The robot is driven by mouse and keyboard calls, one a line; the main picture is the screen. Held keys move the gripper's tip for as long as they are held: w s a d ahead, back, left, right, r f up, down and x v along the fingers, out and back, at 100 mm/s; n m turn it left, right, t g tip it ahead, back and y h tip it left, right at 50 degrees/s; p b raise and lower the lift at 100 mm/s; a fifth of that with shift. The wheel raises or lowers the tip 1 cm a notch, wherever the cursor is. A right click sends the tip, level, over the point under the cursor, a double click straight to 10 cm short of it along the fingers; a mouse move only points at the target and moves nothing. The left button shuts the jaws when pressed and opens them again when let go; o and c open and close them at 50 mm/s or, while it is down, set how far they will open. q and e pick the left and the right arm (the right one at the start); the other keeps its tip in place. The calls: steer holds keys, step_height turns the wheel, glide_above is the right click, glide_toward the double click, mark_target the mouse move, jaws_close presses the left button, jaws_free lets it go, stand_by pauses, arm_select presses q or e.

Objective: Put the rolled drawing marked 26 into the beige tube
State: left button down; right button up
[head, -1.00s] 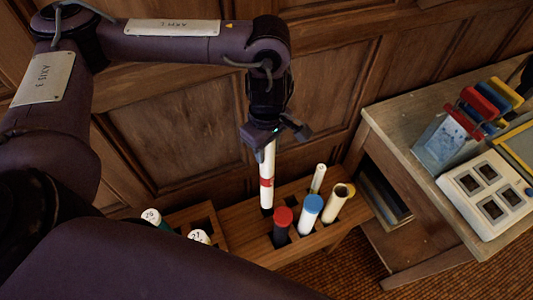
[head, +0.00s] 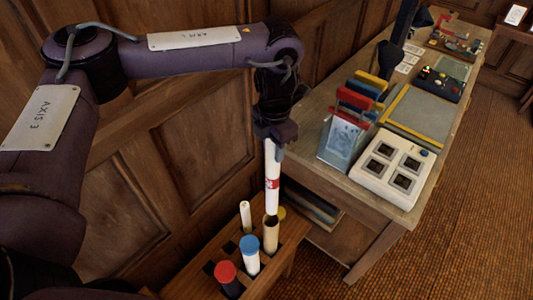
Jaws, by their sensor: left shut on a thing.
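My left gripper (head: 274,140) is shut on the top of a white rolled drawing (head: 272,170) with a red band around it. The roll hangs nearly upright; I cannot read a number on it. Its lower end is at the dark mouth of the open beige tube (head: 270,238), which stands in the wooden rack (head: 210,245). I cannot tell whether the end is just above the mouth or slightly inside. My right gripper is not in view.
The rack also holds a blue-capped white tube (head: 249,256), a red-capped dark tube (head: 227,280) and a thin pale roll (head: 246,216). A yellow cap (head: 282,213) shows behind the beige tube. A desk (head: 330,180) with a white switch box (head: 392,167) stands right.

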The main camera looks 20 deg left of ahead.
mark_target(272, 162)
arm_select(q)
steer(key=shift+s+f+b, duration=0.1)
steer(key=shift+f+b, duration=0.3)
steer(key=shift+b, duration=0.05)
step_height(272, 162, down, 3)
steer(key=b, duration=0.2)
steer(key=shift+r+b, duration=0.1)
steer(key=shift+b, duration=0.25)
steer(key=shift+f+b, duration=0.8)
steer(key=shift+f, duration=0.1)
steer(key=shift+f+b, duration=4.65)
steer(key=shift+f, duration=3.05)
